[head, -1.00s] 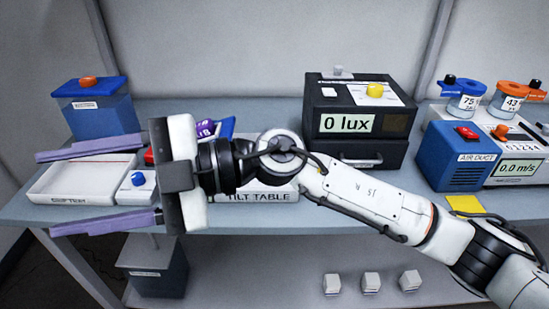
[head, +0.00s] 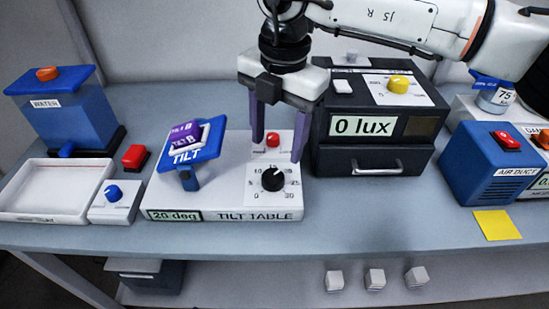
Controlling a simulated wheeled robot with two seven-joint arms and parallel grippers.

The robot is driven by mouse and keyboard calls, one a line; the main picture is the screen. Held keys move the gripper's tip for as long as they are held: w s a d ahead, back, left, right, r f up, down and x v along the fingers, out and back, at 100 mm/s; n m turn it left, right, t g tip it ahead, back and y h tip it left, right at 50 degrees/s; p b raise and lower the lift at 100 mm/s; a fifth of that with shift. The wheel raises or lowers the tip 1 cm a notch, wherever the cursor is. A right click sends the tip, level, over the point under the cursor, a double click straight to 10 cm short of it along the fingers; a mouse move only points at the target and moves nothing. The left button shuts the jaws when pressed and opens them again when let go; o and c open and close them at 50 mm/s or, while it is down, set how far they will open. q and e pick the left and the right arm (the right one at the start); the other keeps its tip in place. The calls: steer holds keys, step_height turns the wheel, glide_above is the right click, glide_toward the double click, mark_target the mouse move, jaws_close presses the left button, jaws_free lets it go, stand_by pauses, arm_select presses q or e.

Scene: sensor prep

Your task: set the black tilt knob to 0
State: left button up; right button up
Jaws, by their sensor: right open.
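The tilt table (head: 215,208) is a white box with a display that reads 20 deg. Its black tilt knob (head: 273,180) stands on a dial plate at the right of the box's top. A red button (head: 272,140) sits behind the knob. The blue tilt platform (head: 194,150) is tilted and bears a purple block (head: 186,134). My right gripper (head: 278,150) is open, fingers pointing down, just behind and above the knob. The fingers look to be on either side of the red button; I cannot tell their exact height. My left gripper is not in view.
The black light box (head: 345,156) reading 0 lux stands close right of the gripper. A blue water tank (head: 68,112), white tray (head: 55,192) and blue-knob box (head: 116,205) are at left. The blue air duct unit (head: 478,172) and yellow pad (head: 493,223) are at right.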

mark_target(274, 175)
steer(key=f, duration=0.5)
steer(key=f+p, duration=0.1)
steer(key=f, duration=0.2)
steer(key=shift+a+f, duration=0.2)
steer(key=shift+a, duration=0.05)
steer(key=c, duration=1)
